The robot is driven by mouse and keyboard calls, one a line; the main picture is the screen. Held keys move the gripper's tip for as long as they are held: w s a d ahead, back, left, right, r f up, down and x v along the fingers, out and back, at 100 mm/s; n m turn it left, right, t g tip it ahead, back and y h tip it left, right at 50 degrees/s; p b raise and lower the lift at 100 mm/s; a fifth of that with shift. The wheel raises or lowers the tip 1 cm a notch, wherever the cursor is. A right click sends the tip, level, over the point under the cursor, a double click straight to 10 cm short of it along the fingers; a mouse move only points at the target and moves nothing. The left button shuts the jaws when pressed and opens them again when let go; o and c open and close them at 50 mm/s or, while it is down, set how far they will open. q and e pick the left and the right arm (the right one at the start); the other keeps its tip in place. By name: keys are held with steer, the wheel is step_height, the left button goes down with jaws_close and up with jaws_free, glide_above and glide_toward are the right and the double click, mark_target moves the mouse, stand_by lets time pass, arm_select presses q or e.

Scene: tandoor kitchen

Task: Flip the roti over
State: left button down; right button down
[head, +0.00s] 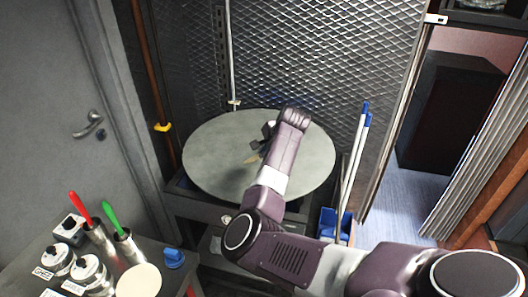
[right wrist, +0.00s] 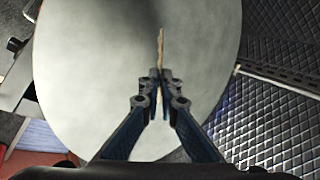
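The round grey griddle plate (head: 215,150) stands at the back, and its pale surface fills much of the right wrist view (right wrist: 90,60). My right gripper (head: 262,146) is over the middle of the plate, partly hidden by my arm. In the right wrist view its fingers (right wrist: 156,84) are closed together on a thin tan strip, which looks like the roti (right wrist: 160,46) seen edge-on. A small tan piece of the roti (head: 252,159) shows beside the fingers in the head view. I cannot tell whether it touches the plate. My left gripper is not in view.
A counter at lower left holds a cream disc (head: 139,281), metal canisters with red (head: 80,207) and green (head: 112,218) handles, jars and a blue item (head: 174,258). Mesh wall (head: 320,60) stands behind the plate. Blue-tipped poles (head: 354,165) stand right of it.

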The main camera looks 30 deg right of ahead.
steer(key=shift+f, duration=0.85)
steer(key=c, duration=2.6)
jaws_free()
steer(key=shift+c, duration=0.2)
steer(key=o, duration=0.6)
steer(key=shift+c, duration=0.2)
steer(key=p+v, duration=0.7)
steer(key=p, duration=0.2)
steer(key=shift+s+r, duration=0.2)
steer(key=shift+r, duration=0.05)
